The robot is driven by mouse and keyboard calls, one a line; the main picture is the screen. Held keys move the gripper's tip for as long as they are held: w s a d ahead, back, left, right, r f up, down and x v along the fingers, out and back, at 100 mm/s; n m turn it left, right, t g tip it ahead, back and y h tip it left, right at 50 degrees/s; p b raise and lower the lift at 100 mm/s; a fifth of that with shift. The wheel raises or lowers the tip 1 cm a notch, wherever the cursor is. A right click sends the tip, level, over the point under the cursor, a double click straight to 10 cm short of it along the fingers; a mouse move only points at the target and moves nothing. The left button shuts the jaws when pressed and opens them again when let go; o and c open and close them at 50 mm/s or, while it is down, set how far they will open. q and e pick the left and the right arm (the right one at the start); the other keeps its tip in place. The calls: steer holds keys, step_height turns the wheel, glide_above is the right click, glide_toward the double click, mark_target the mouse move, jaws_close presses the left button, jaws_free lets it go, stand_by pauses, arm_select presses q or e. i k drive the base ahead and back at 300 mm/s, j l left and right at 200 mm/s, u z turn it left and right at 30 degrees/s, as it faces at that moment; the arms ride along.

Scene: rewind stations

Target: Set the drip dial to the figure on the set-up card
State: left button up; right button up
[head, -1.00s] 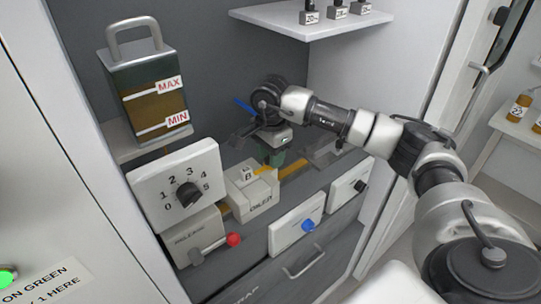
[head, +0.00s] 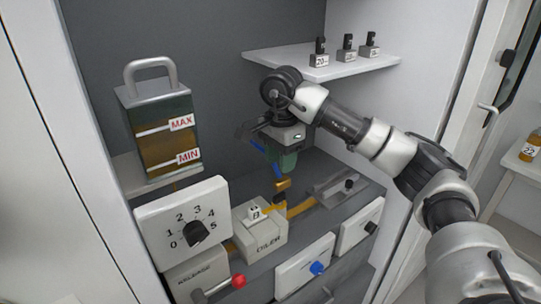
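I cannot make out exactly which figure the knob's pointer is on. No set-up card can be made out. My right gripper (head: 279,168) hangs above and behind the oiler block, right of the dial and apart from it. Green and blue parts show at its fingers, and I cannot tell whether it is open or shut. My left gripper is not in view.
The oil tank (head: 160,128) with MAX and MIN labels stands above the dial. Right of the dial are the oiler block (head: 262,241), a red-knobbed lever (head: 238,281) and a blue-knobbed panel (head: 305,268). A white shelf (head: 345,68) with labelled pieces overhangs at upper right.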

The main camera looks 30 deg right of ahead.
mark_target(194, 232)
steer(key=k, duration=1)
